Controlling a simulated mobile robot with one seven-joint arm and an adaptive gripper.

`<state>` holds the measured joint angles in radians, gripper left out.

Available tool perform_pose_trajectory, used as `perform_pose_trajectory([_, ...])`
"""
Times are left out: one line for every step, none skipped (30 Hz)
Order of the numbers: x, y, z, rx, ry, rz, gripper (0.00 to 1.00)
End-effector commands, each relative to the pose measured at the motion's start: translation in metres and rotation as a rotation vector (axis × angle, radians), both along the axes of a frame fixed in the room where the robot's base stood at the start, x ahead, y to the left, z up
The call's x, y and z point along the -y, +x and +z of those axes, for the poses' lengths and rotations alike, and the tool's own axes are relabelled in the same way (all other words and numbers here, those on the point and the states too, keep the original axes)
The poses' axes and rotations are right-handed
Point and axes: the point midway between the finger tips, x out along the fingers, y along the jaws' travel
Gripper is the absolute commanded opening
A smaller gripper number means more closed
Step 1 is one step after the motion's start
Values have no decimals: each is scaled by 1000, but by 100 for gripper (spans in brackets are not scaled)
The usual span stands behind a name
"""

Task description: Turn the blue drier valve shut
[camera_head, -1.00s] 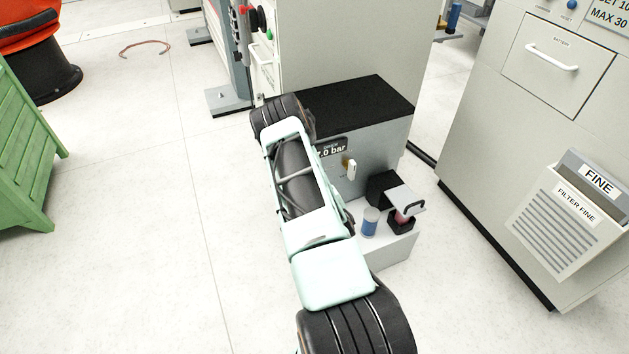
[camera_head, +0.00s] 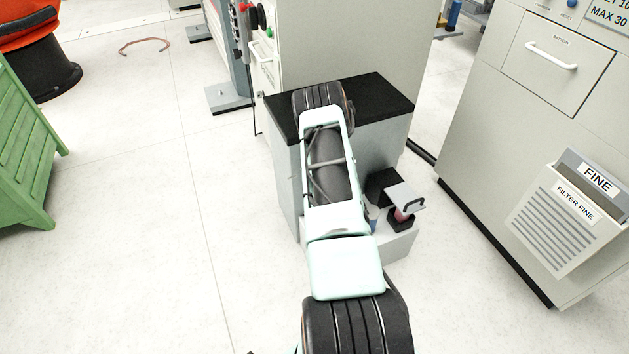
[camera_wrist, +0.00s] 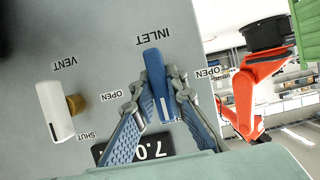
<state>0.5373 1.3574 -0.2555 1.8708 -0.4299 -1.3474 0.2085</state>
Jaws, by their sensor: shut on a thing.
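The blue valve handle (camera_wrist: 156,85) shows in the wrist view under the upside-down label INLET on a grey panel (camera_wrist: 100,30). It runs nearly upright in the picture, its lower end toward a label partly covered by my fingers. The OPEN label lies to its right. My gripper (camera_wrist: 160,95) has one finger on each side of the handle and is shut on it.
A white VENT handle (camera_wrist: 55,112) stands left of the blue one, and a 7.0 display (camera_wrist: 150,148) lies below. In the head view the black-topped grey cabinet (camera_head: 385,100) has a low ledge (camera_head: 395,248) with a black box and a red item.

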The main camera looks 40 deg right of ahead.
Motion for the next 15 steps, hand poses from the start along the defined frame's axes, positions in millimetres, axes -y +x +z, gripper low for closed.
perform_pose_trajectory([0,1,1,2,-1,0,0])
perform_pose_trajectory([0,1,1,2,-1,0,0])
perform_pose_trajectory([0,1,1,2,-1,0,0])
perform_pose_trajectory([0,1,1,2,-1,0,0])
perform_pose_trajectory([0,1,1,2,-1,0,0])
perform_pose_trajectory([0,1,1,2,-1,0,13])
perform_pose_trajectory([0,1,1,2,-1,0,17])
perform_pose_trajectory([0,1,1,2,-1,0,20])
perform_pose_trajectory([0,1,1,2,-1,0,24])
perform_pose_trajectory([0,1,1,2,-1,0,28])
perform_pose_trajectory([0,1,0,2,-1,0,30])
perform_pose_trajectory([0,1,0,1,-1,0,30])
perform_pose_trajectory([0,1,0,1,-1,0,30])
perform_pose_trajectory([0,1,0,1,-1,0,30])
perform_pose_trajectory([0,1,0,1,-1,0,30])
